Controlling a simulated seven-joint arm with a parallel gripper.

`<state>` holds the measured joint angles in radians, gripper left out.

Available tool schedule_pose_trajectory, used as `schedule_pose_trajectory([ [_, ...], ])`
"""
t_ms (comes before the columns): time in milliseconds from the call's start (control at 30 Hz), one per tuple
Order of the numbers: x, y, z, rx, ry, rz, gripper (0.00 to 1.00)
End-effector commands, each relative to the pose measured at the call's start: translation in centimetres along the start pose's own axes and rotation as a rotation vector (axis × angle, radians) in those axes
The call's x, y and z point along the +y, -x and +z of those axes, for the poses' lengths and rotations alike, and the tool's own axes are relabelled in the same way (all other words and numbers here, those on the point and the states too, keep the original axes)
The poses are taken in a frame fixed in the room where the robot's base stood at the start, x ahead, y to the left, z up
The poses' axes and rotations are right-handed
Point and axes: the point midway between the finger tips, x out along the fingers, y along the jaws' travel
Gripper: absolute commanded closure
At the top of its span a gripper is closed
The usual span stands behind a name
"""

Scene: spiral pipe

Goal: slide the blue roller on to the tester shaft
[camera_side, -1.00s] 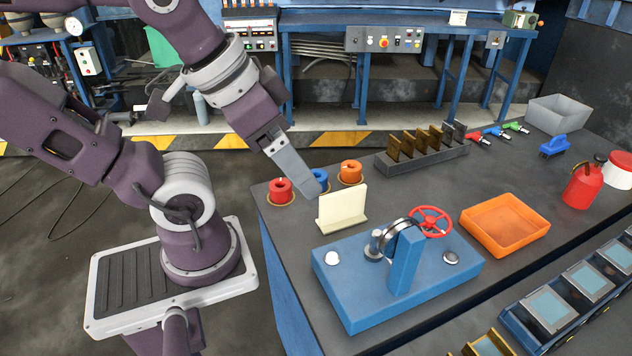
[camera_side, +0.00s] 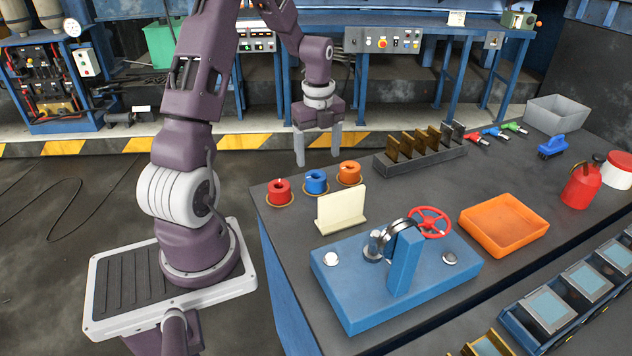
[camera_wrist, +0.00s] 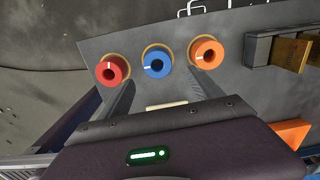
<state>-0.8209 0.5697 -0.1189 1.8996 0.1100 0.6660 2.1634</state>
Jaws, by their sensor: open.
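The blue roller (camera_side: 316,181) stands upright on its ring at the table's left corner, between the red roller (camera_side: 279,190) and the orange roller (camera_side: 349,173). In the wrist view the blue roller (camera_wrist: 158,63) is in the middle of the row, its top hole visible. My gripper (camera_side: 317,160) points down, open and empty, its two fingers apart, above and seemingly behind the blue roller in the side view. The tester (camera_side: 330,285) is a blue base with an upright block, a red handwheel (camera_side: 432,222) and a silver shaft end (camera_side: 376,243) on the left.
A cream upright plate (camera_side: 342,209) stands between the rollers and the tester. A rack of brown plates (camera_side: 420,155) is right of the rollers. An orange tray (camera_side: 505,224) lies right of the tester. The table between rack and tester is clear.

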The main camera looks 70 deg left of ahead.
Motion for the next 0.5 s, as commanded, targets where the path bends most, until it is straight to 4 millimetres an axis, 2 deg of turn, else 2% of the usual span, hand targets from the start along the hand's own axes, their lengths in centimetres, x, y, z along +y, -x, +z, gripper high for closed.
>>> schedule_pose_trajectory([
  [100, 0.2, -1.7, 0.7, 0.012, -0.043, 0.008, 0.25],
  [267, 0.3, -4.0, 0.6, 0.014, -0.045, 0.010, 0.25],
  [400, 0.4, -6.8, 0.5, 0.014, -0.044, 0.011, 0.25],
  [500, 0.4, -7.9, 0.6, 0.013, -0.043, 0.009, 0.25],
])
